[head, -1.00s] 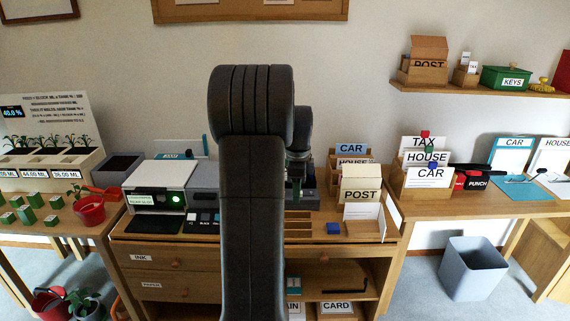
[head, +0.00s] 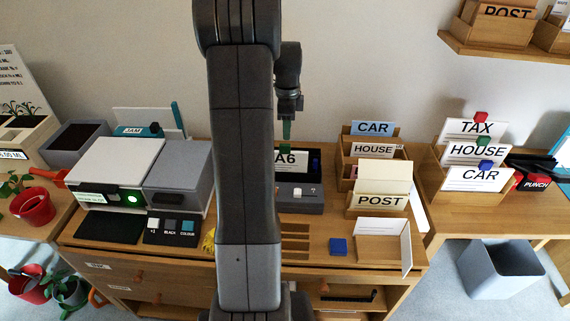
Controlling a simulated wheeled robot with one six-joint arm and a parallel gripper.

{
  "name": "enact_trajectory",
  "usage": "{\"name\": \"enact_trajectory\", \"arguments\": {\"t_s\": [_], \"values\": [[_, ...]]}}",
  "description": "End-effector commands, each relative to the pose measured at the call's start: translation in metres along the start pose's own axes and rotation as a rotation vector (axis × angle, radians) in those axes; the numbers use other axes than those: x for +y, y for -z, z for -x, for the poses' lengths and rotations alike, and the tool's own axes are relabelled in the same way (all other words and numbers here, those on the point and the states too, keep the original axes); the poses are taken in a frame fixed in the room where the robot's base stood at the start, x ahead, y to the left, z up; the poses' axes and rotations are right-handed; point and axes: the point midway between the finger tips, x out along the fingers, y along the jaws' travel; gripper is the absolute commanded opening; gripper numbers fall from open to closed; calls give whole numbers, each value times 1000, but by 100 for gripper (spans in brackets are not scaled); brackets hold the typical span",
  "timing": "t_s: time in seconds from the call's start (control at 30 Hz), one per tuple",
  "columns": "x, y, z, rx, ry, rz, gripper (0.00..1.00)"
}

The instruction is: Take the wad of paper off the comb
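My gripper (head: 287,136) hangs pointing down, just right of my dark arm, which hides part of the bench. Narrow green parts show at its tip; I cannot tell whether they are its fingers or something held. Below and behind it, a white sheet or wad of paper marked A6 (head: 291,159) stands upright at a dark grey machine (head: 304,206) with a small white knob on its front. This may be the comb; its teeth are too small to make out. The gripper tip appears just above the paper in the picture; whether they touch is unclear.
Left are a printer (head: 122,165) with a green light and a grey box (head: 180,178). Right are wooden card racks (head: 372,150), a POST box (head: 378,200) and an open white-sided holder (head: 382,240). A blue block (head: 338,245) lies in front. A grey bin (head: 500,270) stands on the floor.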

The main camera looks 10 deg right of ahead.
Motion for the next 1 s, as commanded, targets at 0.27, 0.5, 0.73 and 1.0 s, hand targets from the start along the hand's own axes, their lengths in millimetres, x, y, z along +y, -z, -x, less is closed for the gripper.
{"name": "enact_trajectory", "arguments": {"t_s": [0.27, 0.5, 0.73, 1.0], "values": [[0, 0, -40, 0, -1, 0, 40], [2, -4, -63, 0, -5, 1, 40], [1, -6, -91, 0, -1, 0, 40], [1, -6, -94, 0, 0, 0, 40]]}}
